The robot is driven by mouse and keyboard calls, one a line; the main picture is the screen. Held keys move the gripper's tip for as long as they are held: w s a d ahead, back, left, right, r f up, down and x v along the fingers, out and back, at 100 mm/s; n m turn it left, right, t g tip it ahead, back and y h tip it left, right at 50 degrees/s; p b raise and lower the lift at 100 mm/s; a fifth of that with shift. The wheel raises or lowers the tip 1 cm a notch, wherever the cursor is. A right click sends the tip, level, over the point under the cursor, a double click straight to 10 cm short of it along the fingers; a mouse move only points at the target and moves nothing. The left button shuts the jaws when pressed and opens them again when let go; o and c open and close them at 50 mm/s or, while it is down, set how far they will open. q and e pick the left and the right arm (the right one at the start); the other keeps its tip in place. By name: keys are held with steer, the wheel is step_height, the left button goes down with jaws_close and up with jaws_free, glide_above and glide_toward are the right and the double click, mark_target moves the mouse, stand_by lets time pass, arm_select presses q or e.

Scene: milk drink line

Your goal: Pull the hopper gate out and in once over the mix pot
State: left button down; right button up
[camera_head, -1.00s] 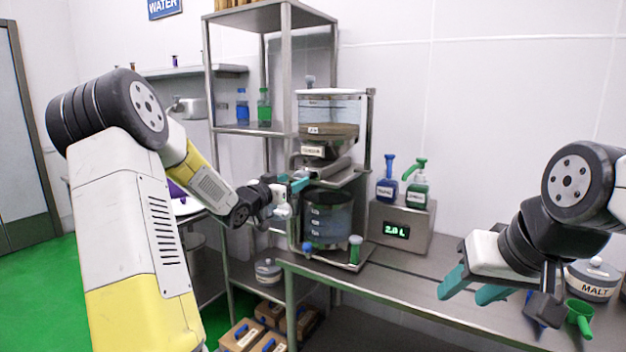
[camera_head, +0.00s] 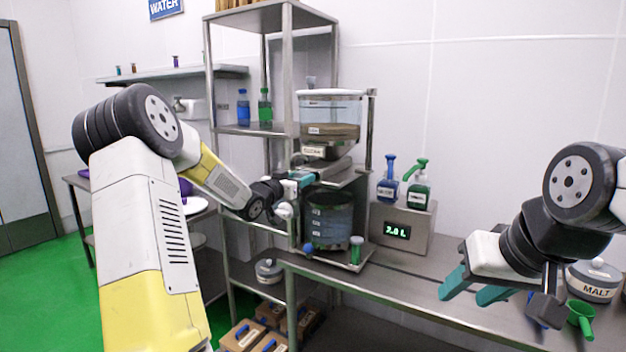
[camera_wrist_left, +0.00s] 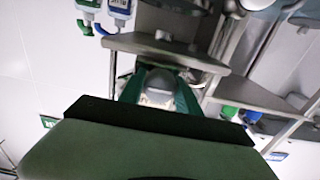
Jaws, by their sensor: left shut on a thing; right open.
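The hopper (camera_head: 332,108) is a clear bin with brown powder low inside, held in a metal frame above the mix pot. The mix pot (camera_head: 330,218) is a clear, marked vessel on the stand below it. My left gripper (camera_head: 303,179) is at the front left of the hopper's underside and is shut on the hopper gate; its jaws hide most of the gate. In the left wrist view a pale rounded part (camera_wrist_left: 158,86) sits between the teal fingers. My right gripper (camera_head: 480,288) is open and empty over the bench at the right.
A scale (camera_head: 402,228) with a lit display carries a blue and a green pump bottle right of the stand. A malt tub (camera_head: 594,280) and green scoop (camera_head: 580,314) are at the bench's right. A steel rack (camera_head: 209,100) stands behind left.

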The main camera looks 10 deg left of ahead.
arm_select(q)
steer(key=v, duration=0.7)
steer(key=shift+s+f, duration=0.1)
steer(key=c, duration=0.9)
jaws_free()
steer(key=shift+s+a, duration=0.1)
steer(key=shift+s, duration=0.05)
steer(key=v, duration=0.8)
